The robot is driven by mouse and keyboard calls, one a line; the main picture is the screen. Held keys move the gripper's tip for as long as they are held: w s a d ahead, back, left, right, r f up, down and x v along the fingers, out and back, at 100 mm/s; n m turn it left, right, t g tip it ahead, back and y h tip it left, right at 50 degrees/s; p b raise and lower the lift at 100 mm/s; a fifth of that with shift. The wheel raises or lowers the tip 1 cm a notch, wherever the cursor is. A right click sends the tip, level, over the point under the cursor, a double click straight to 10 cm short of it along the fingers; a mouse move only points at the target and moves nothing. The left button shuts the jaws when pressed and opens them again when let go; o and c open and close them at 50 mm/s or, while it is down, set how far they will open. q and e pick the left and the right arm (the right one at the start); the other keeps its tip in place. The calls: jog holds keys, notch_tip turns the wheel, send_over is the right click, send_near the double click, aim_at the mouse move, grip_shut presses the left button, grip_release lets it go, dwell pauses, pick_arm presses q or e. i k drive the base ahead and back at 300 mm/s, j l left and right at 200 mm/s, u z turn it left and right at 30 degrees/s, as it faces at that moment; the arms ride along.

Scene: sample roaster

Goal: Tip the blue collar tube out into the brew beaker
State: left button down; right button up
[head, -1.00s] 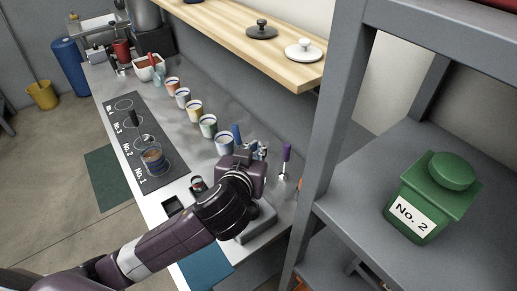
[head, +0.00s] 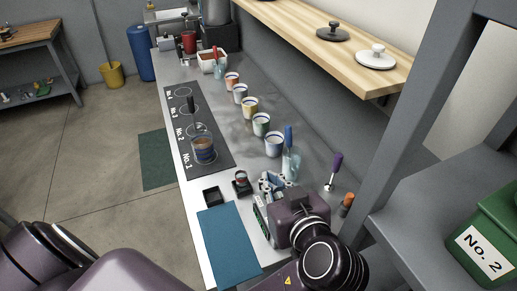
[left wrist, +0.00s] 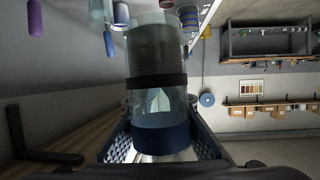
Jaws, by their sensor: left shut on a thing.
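My left gripper (head: 273,184) is over the near part of the bench. In the left wrist view it is shut on the blue collar tube (left wrist: 158,105), a clear cylinder with a dark band. The blue collar sits between the finger pads (left wrist: 118,140). In the head view I cannot make out the tube at the gripper, nor tell its tilt. A glass beaker (head: 204,150) with dark contents stands on the No. 1 spot of the black mat, apart from the gripper and to its left; it looks like the brew beaker. My right gripper is not in view.
Several cups (head: 261,124) stand in a row along the bench. A glass with a blue-handled tool (head: 289,138) and a purple-handled tool (head: 336,160) are close to the gripper. A blue mat (head: 229,245) lies nearer. A shelf post (head: 425,120) rises at right.

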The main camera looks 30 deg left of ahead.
aim_at(201, 141)
jog(key=k+j, duration=0.15)
jog(key=j, duration=0.25)
jog(key=k+j+z, duration=0.1)
jog(key=j, duration=0.25)
jog(key=i+j, duration=0.1)
jog(key=j, duration=0.25)
jog(key=i+j+z, duration=0.1)
jog(key=j, duration=0.65)
jog(key=i+z, duration=0.05)
